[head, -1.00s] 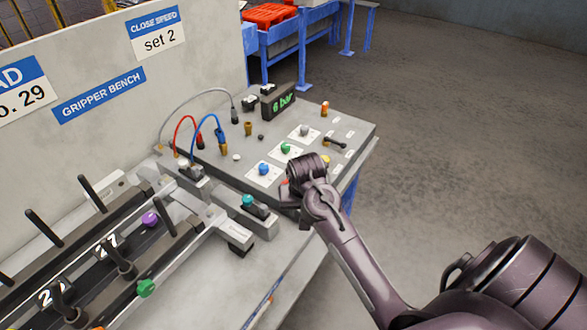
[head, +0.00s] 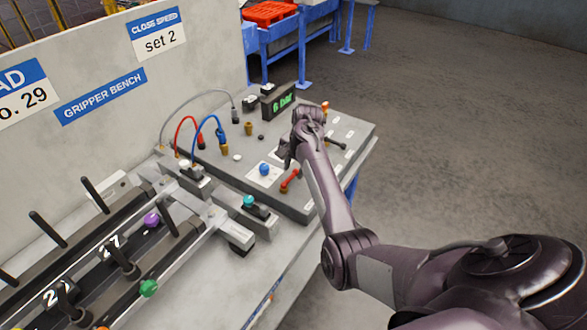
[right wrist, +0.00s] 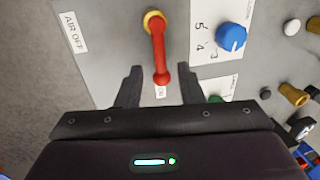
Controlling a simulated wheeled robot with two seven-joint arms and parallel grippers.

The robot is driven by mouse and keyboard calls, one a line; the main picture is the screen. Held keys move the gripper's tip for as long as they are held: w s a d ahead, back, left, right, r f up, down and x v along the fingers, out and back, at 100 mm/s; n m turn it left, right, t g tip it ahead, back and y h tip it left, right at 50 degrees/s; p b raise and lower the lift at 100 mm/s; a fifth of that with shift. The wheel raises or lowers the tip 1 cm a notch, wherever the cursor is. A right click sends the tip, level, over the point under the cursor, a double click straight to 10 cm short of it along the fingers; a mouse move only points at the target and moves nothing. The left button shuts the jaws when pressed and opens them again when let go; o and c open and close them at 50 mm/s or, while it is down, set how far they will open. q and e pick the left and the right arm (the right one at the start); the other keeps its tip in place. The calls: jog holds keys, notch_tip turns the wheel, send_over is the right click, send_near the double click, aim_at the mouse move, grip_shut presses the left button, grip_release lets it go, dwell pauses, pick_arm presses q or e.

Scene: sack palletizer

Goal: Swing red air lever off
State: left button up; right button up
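The red air lever (head: 291,180) sits on the grey control panel (head: 225,172), near its front edge. In the right wrist view the red lever (right wrist: 159,50) runs from a brass pivot (right wrist: 154,20) down to a rounded end near a partly hidden label. An "AIR OFF" label (right wrist: 74,32) lies left of the pivot. My right gripper (right wrist: 160,90) is open, with one finger on each side of the lever's free end; I see no contact. In the head view my right gripper (head: 287,153) is over the panel, just behind the lever. My left gripper is out of view.
A blue knob (right wrist: 231,37) is close right of the lever, and a green knob (right wrist: 215,98) is partly hidden by my gripper. A black lever (head: 336,143), a "6 bar" display (head: 281,103) and hoses stand farther back. Open floor lies to the right.

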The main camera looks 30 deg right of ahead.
jog(key=shift+w+a+f, duration=0.1)
jog(key=shift+w+f, duration=0.05)
jog(key=shift+f, duration=0.8)
grip_shut()
